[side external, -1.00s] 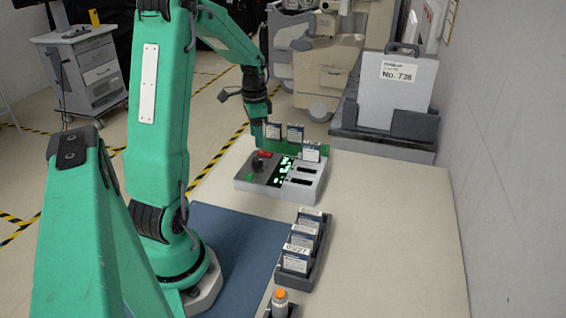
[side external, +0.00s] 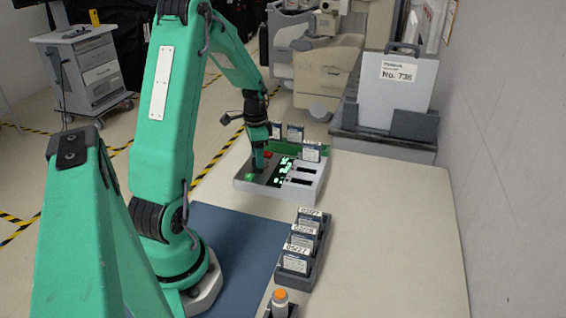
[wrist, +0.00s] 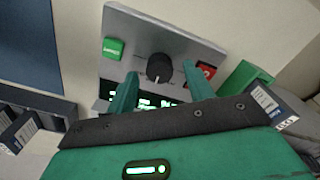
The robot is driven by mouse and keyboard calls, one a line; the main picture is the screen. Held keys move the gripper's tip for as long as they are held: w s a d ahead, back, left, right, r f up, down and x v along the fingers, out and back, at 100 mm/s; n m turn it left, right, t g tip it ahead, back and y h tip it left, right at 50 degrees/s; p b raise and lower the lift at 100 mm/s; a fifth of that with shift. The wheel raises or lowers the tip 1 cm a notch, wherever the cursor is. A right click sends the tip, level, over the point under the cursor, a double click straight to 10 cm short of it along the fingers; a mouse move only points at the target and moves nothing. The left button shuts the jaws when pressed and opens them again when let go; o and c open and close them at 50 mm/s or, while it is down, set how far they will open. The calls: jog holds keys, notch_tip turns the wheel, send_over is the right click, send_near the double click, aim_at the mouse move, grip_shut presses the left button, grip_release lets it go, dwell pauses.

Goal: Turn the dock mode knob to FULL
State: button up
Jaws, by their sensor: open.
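The dock (side external: 310,193) is a grey box on the table with a lit green display (side external: 282,172). In the wrist view its black round mode knob (wrist: 159,68) shows a pale pointer line; the printed labels around it are too small to read. My gripper (wrist: 158,88) is open, with one green finger on each side of the knob in this view and the knob a little beyond the fingertips. I cannot tell whether either finger touches it. In the side view my gripper (side external: 259,168) is over the knob and hides most of it.
A green button (wrist: 113,48) and a red button (wrist: 207,70) flank the knob. A cartridge (side external: 312,152) stands at the dock's back right, and others stand behind. A rack of labelled cartridges (side external: 299,262) is in front. The table's right side (side external: 400,230) is clear.

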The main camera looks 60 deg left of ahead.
jog(key=shift+f, duration=0.4)
jog(key=shift+c, duration=0.2)
jog(key=c, duration=0.9)
jog(key=shift+c, duration=0.2)
jog(key=shift+n, duration=0.4)
jog(key=n, duration=0.4)
jog(key=shift+n, duration=2)
